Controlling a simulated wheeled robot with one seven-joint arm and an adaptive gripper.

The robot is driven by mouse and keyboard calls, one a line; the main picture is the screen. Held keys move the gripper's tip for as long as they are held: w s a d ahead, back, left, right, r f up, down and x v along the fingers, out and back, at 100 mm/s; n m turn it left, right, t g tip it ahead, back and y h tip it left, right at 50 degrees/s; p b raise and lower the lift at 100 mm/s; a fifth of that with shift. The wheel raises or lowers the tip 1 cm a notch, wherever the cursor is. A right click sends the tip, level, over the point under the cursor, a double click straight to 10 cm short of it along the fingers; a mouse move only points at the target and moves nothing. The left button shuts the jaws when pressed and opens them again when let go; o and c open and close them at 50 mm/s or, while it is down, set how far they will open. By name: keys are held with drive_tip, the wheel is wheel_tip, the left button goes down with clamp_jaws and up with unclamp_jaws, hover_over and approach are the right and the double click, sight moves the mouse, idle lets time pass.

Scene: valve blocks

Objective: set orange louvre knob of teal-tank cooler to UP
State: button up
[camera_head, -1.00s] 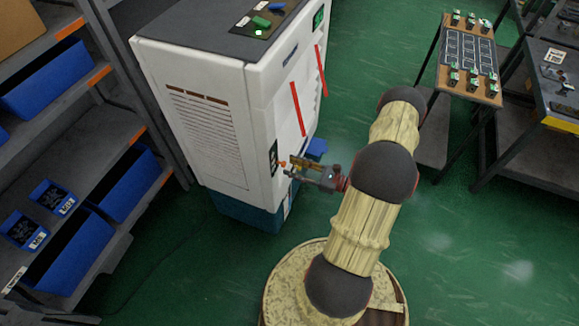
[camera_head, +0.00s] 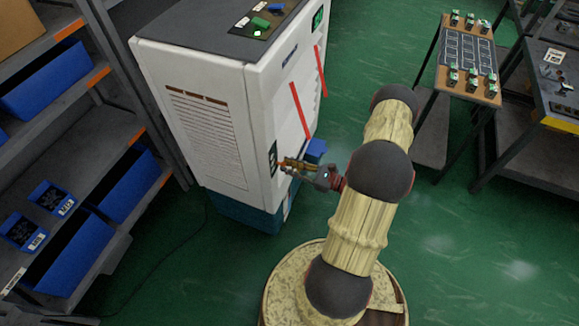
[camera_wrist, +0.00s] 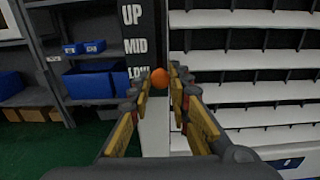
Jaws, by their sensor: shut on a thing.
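The white cooler (camera_head: 205,110) with the teal tank (camera_head: 240,212) stands left of my arm in the head view. Its dark scale plate (camera_wrist: 138,42) reads UP, MID and LOW from top to bottom in the wrist view. The orange louvre knob (camera_wrist: 160,78) sits low on the slot, level with the LOW mark. My gripper (camera_wrist: 161,82) is shut on the orange knob, one finger on each side of it. In the head view my gripper (camera_head: 284,164) reaches the dark plate on the cooler's side, and its fingers mostly hide the knob.
Shelves with blue bins (camera_head: 47,80) stand left of the cooler. White louvre slats (camera_wrist: 240,70) fill the right of the wrist view. Red strips (camera_head: 299,112) mark the cooler's side. A bench with small green parts (camera_head: 468,55) stands at upper right. Green floor is clear between.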

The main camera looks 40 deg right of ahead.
clamp_jaws()
wheel_tip(320, 180, up, 8)
drive_tip(key=p, duration=0.5)
drive_tip(key=shift+r, duration=0.25)
drive_tip(key=shift+d, duration=0.15)
drive_tip(key=shift+r, duration=0.1)
drive_tip(key=shift+o, duration=1.7)
unclamp_jaws()
drive_tip(key=o, duration=0.4)
drive_tip(key=shift+c, duration=0.2)
drive_tip(key=shift+o, duration=0.3)
